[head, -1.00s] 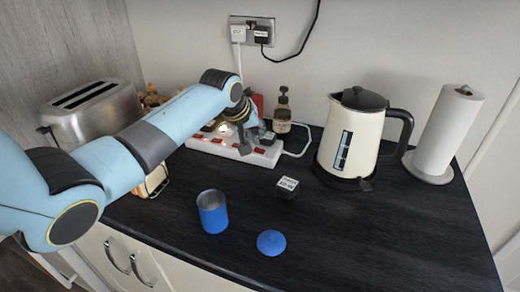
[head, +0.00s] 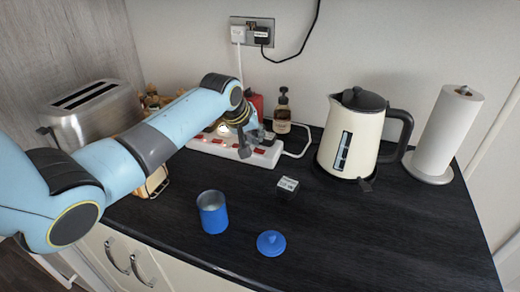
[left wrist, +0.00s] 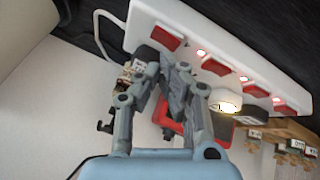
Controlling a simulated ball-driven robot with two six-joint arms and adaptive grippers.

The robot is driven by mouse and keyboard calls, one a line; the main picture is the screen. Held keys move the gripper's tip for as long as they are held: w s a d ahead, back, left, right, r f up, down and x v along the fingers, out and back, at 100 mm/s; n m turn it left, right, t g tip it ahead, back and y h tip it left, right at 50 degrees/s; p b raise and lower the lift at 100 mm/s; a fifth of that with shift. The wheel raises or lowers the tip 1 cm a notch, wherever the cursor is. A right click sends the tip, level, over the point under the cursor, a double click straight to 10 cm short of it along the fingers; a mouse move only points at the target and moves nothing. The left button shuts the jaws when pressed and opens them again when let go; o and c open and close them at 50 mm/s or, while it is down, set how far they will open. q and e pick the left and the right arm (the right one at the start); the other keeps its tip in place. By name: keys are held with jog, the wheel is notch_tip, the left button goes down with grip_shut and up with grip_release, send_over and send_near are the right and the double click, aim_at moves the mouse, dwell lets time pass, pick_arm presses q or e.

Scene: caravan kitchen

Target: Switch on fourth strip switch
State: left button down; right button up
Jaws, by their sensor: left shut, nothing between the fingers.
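A white power strip (head: 268,161) lies near the wall and also shows in the left wrist view (left wrist: 225,40). It has a row of red switches. In the left wrist view, the end switch (left wrist: 167,38) shows no lit dot beside it, while small lights glow near other switches, such as this one (left wrist: 213,66). My left gripper (head: 244,151) is shut and empty over the strip. In the left wrist view its fingertips (left wrist: 175,62) are close to the end switch. Whether they touch the strip I cannot tell. My right gripper is not in view.
Plugs and a lit round lamp (left wrist: 226,101) sit along the strip. A bottle (head: 282,115) stands behind it, a toaster (head: 98,115) at left, a cream kettle (head: 348,135) at right. A blue cup (head: 212,218) and blue lid (head: 271,243) lie in front.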

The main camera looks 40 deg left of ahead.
aim_at(259, 149)
pick_arm(q)
jog(key=shift+f, duration=0.4)
dwell(0.5)
jog(key=shift+r, duration=0.1)
jog(key=shift+r+p, duration=0.75)
jog(key=shift+p, duration=0.2)
jog(key=r+p, duration=0.4)
jog(key=p, duration=0.1)
jog(key=shift+w+d+r, duration=0.1)
jog(key=shift+d+r, duration=0.2)
jog(key=shift+r, duration=0.1)
jog(key=shift+d+r, duration=0.15)
jog(key=shift+r, duration=0.9)
